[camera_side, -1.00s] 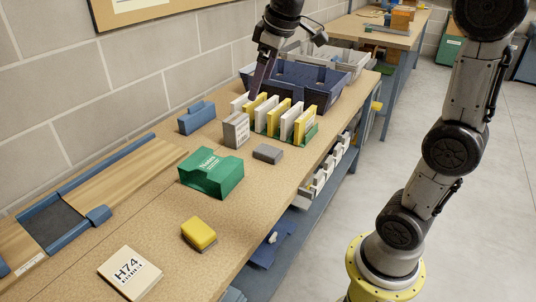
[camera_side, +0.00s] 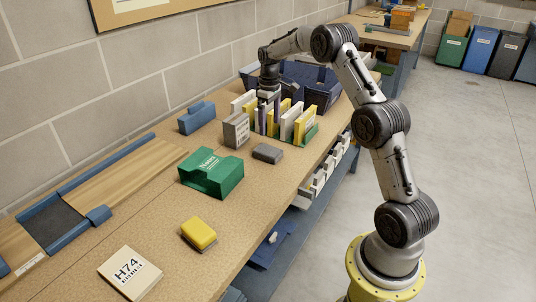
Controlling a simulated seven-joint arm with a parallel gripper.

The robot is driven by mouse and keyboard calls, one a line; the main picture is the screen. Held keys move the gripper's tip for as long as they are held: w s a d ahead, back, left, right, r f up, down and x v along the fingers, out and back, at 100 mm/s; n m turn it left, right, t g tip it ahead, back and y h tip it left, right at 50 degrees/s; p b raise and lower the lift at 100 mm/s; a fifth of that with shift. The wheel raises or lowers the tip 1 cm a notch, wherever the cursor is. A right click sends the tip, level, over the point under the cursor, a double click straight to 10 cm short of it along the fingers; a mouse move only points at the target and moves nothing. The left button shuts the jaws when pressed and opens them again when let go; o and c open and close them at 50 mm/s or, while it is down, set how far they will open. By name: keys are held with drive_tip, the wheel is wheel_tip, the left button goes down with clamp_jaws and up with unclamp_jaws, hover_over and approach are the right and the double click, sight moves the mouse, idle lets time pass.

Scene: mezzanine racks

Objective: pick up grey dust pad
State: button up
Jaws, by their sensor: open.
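A small dark grey block (camera_side: 267,153), which looks like the grey dust pad, lies flat on the wooden bench in front of a green rack (camera_side: 312,134) of upright white and yellow cards. My gripper (camera_side: 267,121) points down among the cards at the rack's left part, behind and above the grey block. It is open, with its fingers apart. Whether a card stands between the fingers, or whether they touch any, I cannot tell. The grey block is fully in view, clear of the gripper.
A grey labelled box (camera_side: 236,131) stands left of the rack. A green Notes box (camera_side: 211,174), a yellow-and-grey sponge (camera_side: 199,233), a white H74 block (camera_side: 129,272) and a blue block (camera_side: 196,117) share the bench. A dark blue bin (camera_side: 318,88) stands behind the rack. The bench around the sponge is clear.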

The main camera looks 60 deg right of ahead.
sight(270, 150)
wheel_tip(270, 150, down, 11)
drive_tip(key=c, duration=1.2)
drive_tip(key=shift+r, duration=0.15)
